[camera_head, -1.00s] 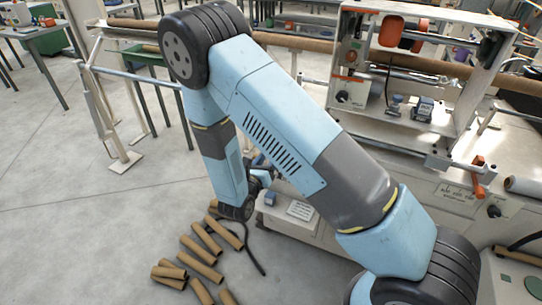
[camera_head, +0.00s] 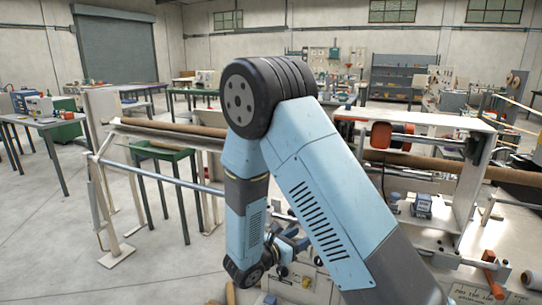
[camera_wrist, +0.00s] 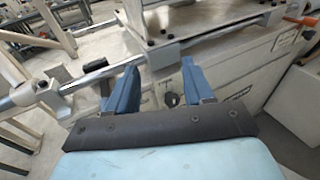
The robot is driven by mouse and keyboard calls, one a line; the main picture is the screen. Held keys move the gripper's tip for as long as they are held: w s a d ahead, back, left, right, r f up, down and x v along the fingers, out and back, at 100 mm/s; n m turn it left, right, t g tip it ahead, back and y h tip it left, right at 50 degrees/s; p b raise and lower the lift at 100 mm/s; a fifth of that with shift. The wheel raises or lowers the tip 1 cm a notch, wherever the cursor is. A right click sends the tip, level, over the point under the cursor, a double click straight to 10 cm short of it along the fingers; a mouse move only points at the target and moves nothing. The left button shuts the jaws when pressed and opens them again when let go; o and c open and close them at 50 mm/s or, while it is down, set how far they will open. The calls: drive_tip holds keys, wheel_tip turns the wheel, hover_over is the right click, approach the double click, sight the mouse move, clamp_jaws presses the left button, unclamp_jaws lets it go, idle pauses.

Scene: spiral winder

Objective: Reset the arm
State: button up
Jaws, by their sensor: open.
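My gripper (camera_wrist: 158,88) shows in the wrist view with its two blue fingers spread apart and nothing between them. Beyond the fingers is the pale front panel of the spiral winder (camera_wrist: 232,88), with a dark knob between the fingertips. In the head view my arm is bent, with its elbow high and its forearm hanging down. The gripper end in that view (camera_head: 292,240) is partly hidden behind my arm, in front of the winder (camera_head: 470,200).
A metal bar (camera_head: 165,178) on a white stand runs left of my forearm. A green table (camera_head: 160,152) stands behind it. A long brown tube (camera_head: 440,165) crosses the winder. Open floor lies at the left.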

drive_tip(key=s+d+r+m+g+y, duration=0.2)
drive_tip(key=s+d+r+m+g, duration=0.85)
drive_tip(key=d+r+m, duration=0.4)
drive_tip(key=s+r+m+t+y, duration=0.5)
drive_tip(key=s+r+m+y, duration=0.5)
drive_tip(key=s+r+m, duration=0.2)
drive_tip(key=shift+s+d, duration=0.3)
drive_tip(key=shift+s, duration=0.85)
idle(1.1)
